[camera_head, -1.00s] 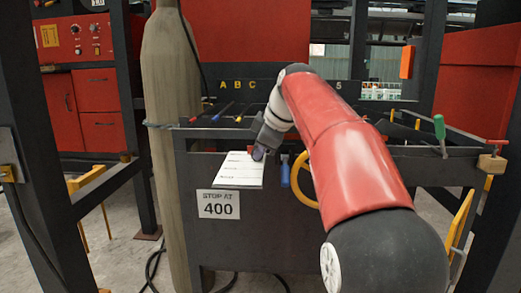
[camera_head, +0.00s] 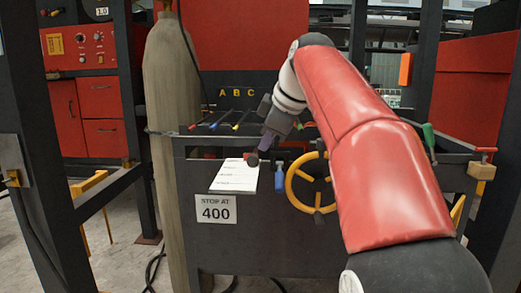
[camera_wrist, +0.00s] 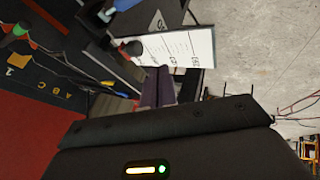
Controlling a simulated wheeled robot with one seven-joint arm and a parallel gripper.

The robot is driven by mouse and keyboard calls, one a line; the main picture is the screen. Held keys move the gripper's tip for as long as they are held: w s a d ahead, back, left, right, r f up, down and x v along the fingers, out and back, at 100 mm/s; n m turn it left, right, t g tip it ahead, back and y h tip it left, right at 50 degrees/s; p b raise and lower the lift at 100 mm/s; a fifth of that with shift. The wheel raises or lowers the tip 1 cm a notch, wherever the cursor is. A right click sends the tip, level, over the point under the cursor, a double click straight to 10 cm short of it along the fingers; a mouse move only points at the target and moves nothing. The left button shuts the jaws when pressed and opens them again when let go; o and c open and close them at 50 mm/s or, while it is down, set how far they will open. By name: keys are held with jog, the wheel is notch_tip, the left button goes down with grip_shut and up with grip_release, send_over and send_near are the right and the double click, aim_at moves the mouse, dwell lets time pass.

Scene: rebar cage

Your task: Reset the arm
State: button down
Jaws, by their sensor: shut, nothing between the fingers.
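My gripper (camera_head: 263,148) is in front of the dark workbench, just above and right of the white paper sheet (camera_head: 235,176). In the wrist view my gripper (camera_wrist: 158,84) has its purple-grey fingers together, with nothing seen between them. My red and white arm reaches in from the lower right and covers part of the bench. The paper sheet also shows in the wrist view (camera_wrist: 183,48), beyond the fingers. A dark round knob (camera_head: 252,159) shows at the paper's upper edge.
A yellow handwheel (camera_head: 290,191) and a blue-handled tool (camera_head: 279,178) are on the bench front beside my gripper. A "STOP AT 400" sign (camera_head: 216,210) is below the paper. A tall grey-brown cylinder (camera_head: 171,90) stands left. Dark posts flank the bench.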

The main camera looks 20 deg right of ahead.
jog(key=s+a+f+m+g+h, duration=0.1)
jog(key=s+f+m, duration=1.2)
jog(key=s+f, duration=1.4)
jog(key=shift+a+f+h, duration=0.4)
jog(key=shift+f+h, duration=0.25)
jog(key=shift+h, duration=0.15)
